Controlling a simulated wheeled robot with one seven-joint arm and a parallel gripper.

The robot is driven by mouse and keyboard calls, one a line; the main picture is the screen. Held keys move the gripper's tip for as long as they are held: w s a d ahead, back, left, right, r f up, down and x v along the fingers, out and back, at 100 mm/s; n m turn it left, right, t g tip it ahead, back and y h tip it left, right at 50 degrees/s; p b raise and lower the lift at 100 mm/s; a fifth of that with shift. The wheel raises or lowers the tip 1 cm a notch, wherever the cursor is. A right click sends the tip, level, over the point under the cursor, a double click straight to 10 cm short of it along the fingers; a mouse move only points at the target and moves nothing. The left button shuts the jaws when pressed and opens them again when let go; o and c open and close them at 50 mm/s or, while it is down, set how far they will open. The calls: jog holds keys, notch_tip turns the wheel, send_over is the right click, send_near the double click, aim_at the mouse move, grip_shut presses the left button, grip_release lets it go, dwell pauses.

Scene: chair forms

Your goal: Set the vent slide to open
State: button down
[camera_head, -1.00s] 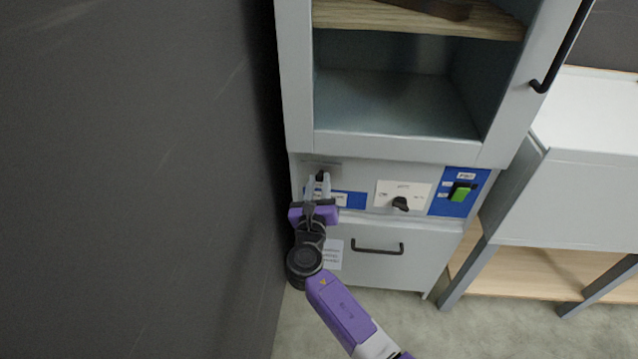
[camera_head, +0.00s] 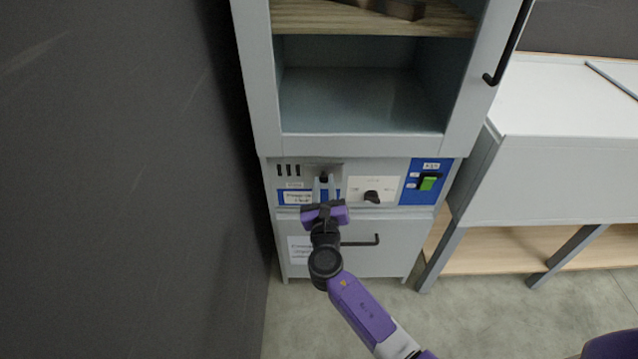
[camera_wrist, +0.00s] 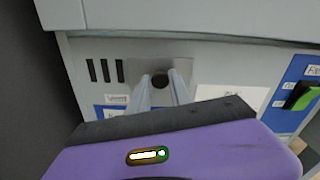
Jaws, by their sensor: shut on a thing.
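The vent slide is a grey metal plate (camera_head: 337,171) on the cabinet's front panel, with a black knob (camera_head: 324,179). Several dark vent slots (camera_head: 288,170) show uncovered to its left. In the wrist view the plate (camera_wrist: 134,72) lies right of the slots (camera_wrist: 105,70). My gripper (camera_head: 324,187) is shut on the knob, which shows between the fingertips in the wrist view (camera_wrist: 160,82). The fingers hide part of the plate. A blue and white label (camera_head: 297,197) sits below the slots.
Right of the slide are a black dial (camera_head: 371,197) on a white plate and a green switch (camera_head: 428,183) on a blue plate. A drawer handle (camera_head: 362,242) is below. A dark wall (camera_head: 120,180) stands close on the left.

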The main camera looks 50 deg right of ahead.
jog(key=c, duration=1.2)
grip_release()
jog(key=shift+s+d, duration=0.2)
jog(key=shift+s, duration=0.05)
jog(key=shift+a, duration=0.1)
jog(key=v, duration=0.7)
jog(key=shift+s+a+p, duration=0.2)
jog(key=shift+a+p, duration=0.1)
jog(key=shift+p, duration=0.1)
